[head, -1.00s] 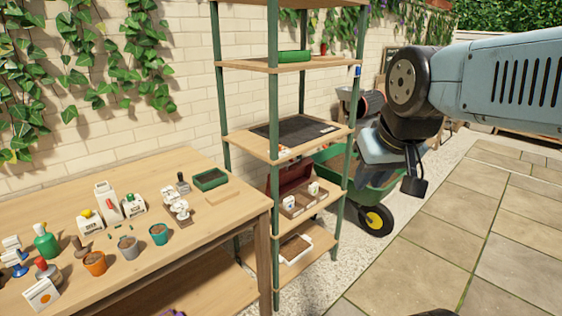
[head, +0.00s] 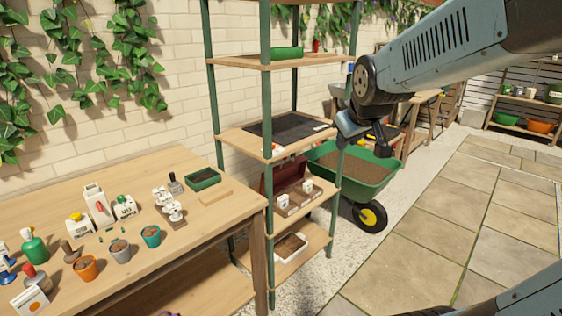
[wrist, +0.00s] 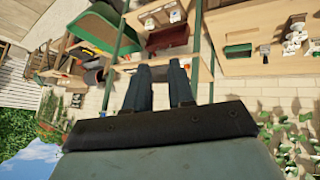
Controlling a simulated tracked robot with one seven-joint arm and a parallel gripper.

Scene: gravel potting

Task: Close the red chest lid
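The red chest (head: 268,181) stands on a middle shelf of the green-posted rack. Its lid is up, leaning back, and its open compartments (head: 292,200) hold small white items. A shelf post partly covers it. In the wrist view the dark red lid (wrist: 168,38) shows beyond my fingertips, apart from them. My gripper (wrist: 162,70) has its two dark fingers spread with a gap and nothing between them. In the head view my wrist hangs right of the rack, above the wheelbarrow; its fingers are not clear there.
The rack's green posts (head: 338,200) and the shelf above (head: 240,139) frame the chest. A green wheelbarrow (head: 365,172) of soil stands to the right. A potting table (head: 200,225) with pots and bottles is left. Paving at the right is open.

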